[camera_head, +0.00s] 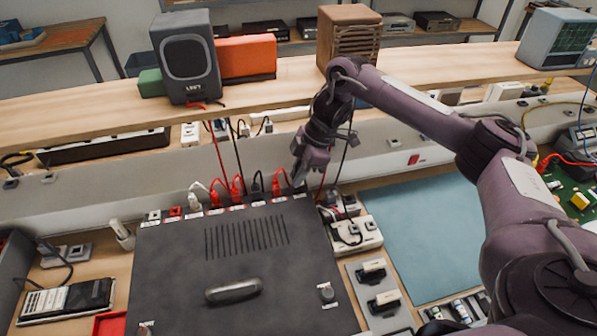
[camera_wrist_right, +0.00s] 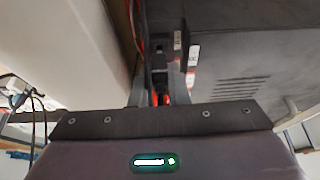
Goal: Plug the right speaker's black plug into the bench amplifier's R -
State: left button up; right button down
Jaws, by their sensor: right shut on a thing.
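The dark bench amplifier (camera_head: 232,243) lies on the bench with a row of labelled terminals along its back edge. A white plug (camera_head: 195,201), red plugs (camera_head: 237,187) and a black plug (camera_head: 257,184) stand along that row. My right gripper (camera_head: 299,180) is at the right end of the row, shut on a dark plug. In the right wrist view, the held black plug (camera_wrist_right: 160,78) sits between the fingers (camera_wrist_right: 160,95), with something red close by. The amplifier (camera_wrist_right: 232,62) fills the right side there. Whether the plug is seated, and the R - label, I cannot tell. My left gripper is not in view.
Cables hang behind the amplifier.

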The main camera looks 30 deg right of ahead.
jog(key=shift+f, duration=0.55)
dwell(0.4)
jog(key=shift+f+p, duration=0.25)
jog(key=shift+p, duration=0.45)
dwell(2.9)
jog(key=c, duration=1.3)
grip_release()
jog(key=shift+d+r, duration=0.1)
jog(key=shift+r, duration=0.15)
jog(key=p+v, duration=0.2)
jog(key=v, duration=0.2)
jog(key=a+p+v, duration=0.1)
jog(key=p+v, duration=0.1)
jog(key=v, duration=0.2)
jog(key=p+v, duration=0.2)
jog(key=v, duration=0.2)
jog(key=shift+w+a+r+p, duration=0.2)
jog(key=shift+a+r+p, duration=0.1)
jog(key=shift+r+p, duration=0.1)
